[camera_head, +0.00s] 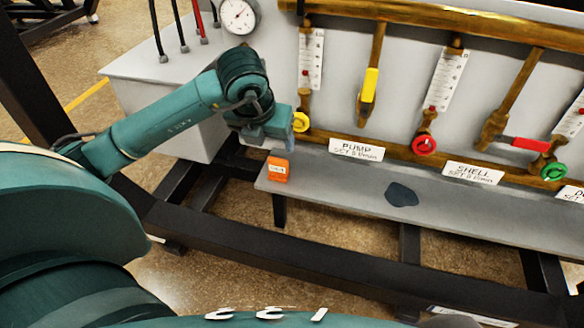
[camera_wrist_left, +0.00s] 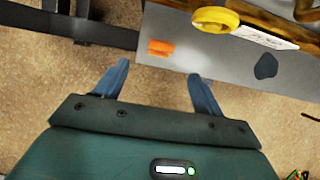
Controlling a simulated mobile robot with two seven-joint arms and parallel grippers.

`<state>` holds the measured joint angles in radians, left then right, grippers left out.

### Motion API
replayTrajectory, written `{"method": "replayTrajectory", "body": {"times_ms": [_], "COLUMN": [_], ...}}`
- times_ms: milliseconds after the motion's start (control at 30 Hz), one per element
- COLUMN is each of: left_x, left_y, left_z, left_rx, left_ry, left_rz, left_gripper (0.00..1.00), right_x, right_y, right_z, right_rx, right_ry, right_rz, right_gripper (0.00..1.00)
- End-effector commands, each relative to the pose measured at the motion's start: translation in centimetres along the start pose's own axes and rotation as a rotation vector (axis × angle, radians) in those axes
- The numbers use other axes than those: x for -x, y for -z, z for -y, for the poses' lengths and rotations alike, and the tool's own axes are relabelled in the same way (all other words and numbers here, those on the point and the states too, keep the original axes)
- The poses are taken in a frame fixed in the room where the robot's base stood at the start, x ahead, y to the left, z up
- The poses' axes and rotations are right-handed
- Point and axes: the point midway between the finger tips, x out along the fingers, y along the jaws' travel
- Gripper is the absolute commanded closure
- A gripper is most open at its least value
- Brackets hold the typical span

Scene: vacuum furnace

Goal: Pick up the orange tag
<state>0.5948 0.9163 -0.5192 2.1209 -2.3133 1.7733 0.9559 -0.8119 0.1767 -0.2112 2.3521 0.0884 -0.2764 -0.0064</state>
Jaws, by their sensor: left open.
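The orange tag (camera_head: 278,169) is a small orange block with a white label, at the left end of the grey shelf (camera_head: 330,182). In the left wrist view the orange tag (camera_wrist_left: 161,47) lies ahead of the fingers, between their lines. My left gripper (camera_head: 262,145) is above and just left of the tag in the head view, with its fingers mostly hidden. In the left wrist view my left gripper (camera_wrist_left: 158,82) has its two blue fingers spread apart with nothing between them. It is apart from the tag. My right gripper is not in view.
A dark flat piece (camera_head: 402,195) lies on the shelf to the right. A yellow knob (camera_head: 300,122) sits close beside the left gripper. Red knob (camera_head: 424,145), green knob (camera_head: 553,172) and the PUMP label (camera_head: 356,149) line the panel above the shelf.

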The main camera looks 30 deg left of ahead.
Motion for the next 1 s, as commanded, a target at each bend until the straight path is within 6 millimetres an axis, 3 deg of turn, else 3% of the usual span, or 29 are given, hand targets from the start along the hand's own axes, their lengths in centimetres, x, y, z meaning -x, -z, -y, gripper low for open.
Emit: {"method": "replayTrajectory", "body": {"times_ms": [300, 533, 800, 1000], "left_x": [-5.9, -7.5, -11.4, -12.2], "left_y": [0.2, 0.1, -0.1, -0.2], "left_z": [0.2, 0.2, 0.5, 0.4], "left_rx": [-0.002, -0.003, -0.003, -0.005], "left_ry": [0.005, 0.006, 0.007, 0.007], "left_rz": [-0.007, -0.007, -0.007, -0.005], "left_gripper": [0.31, 0.31, 0.31, 0.31], "right_x": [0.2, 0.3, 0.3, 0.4], "right_y": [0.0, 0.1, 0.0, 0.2], "right_z": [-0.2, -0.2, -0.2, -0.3], "right_rx": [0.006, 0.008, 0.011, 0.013], "right_ry": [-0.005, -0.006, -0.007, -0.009], "right_rz": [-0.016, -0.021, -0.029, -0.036], "right_gripper": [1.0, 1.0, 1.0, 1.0]}}
